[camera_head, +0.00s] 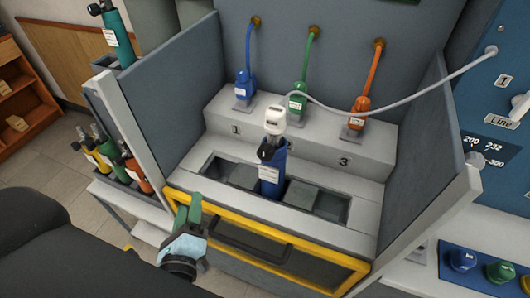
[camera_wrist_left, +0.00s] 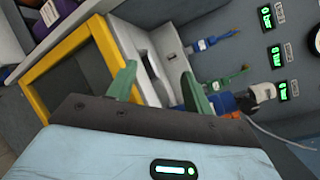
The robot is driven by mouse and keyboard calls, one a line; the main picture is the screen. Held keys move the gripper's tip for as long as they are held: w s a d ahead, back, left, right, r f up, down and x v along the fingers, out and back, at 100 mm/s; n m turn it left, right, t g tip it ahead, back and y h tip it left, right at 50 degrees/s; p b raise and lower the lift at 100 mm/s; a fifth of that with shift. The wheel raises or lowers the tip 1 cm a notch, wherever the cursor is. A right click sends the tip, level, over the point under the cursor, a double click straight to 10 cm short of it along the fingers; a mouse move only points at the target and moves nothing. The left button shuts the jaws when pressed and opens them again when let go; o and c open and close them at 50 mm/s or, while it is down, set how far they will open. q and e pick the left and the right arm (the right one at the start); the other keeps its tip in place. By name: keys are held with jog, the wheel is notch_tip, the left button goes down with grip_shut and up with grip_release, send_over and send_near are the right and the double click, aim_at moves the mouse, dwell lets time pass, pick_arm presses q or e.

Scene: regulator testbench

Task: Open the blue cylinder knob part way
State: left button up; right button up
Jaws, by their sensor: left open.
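The blue cylinder (camera_head: 270,178) stands upright in the bench slot in the head view. Its dark knob (camera_head: 268,152) sits near the top, under a white regulator head (camera_head: 274,120) with a grey hose. My left gripper (camera_head: 190,208) has green fingers and is open and empty, in front of the bench and to the left of the cylinder. In the left wrist view, the blue cylinder (camera_wrist_left: 224,103) is partly hidden behind the right finger of the left gripper (camera_wrist_left: 160,88), and the white head (camera_wrist_left: 262,93) shows beyond it. The right gripper is not in view.
A yellow-framed front panel (camera_head: 268,243) lies between my left gripper and the slot. Blue (camera_head: 244,82), green (camera_head: 298,101) and orange (camera_head: 359,113) connectors stand on the ledge behind. Grey side walls (camera_head: 430,150) bound the bench. Spare cylinders (camera_head: 104,153) hang outside left.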

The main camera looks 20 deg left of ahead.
pick_arm(q)
jog(key=w+d+r+m+t+h, duration=0.3)
jog(key=d+r+m+t, duration=0.15)
jog(key=m, duration=0.25)
jog(key=m+t+h, duration=0.2)
jog(key=m+h, duration=0.5)
jog(key=m, duration=0.5)
send_near(264, 158)
jog(key=x, duration=0.3)
jog(key=p+x, duration=0.2)
jog(key=x, duration=0.4)
jog(key=shift+r, duration=0.25)
jog(key=shift+w+r+p, duration=0.15)
jog(key=shift+w+p, duration=0.25)
jog(key=shift+w, duration=0.3)
pick_arm(e)
jog(key=r, duration=0.1)
jog(key=w+r, duration=0.1)
jog(key=r, duration=0.1)
jog(key=shift+d, duration=0.15)
pick_arm(q)
jog(key=c, duration=1)
jog(key=shift+n, duration=0.3)
pick_arm(e)
jog(key=shift+w, duration=0.15)
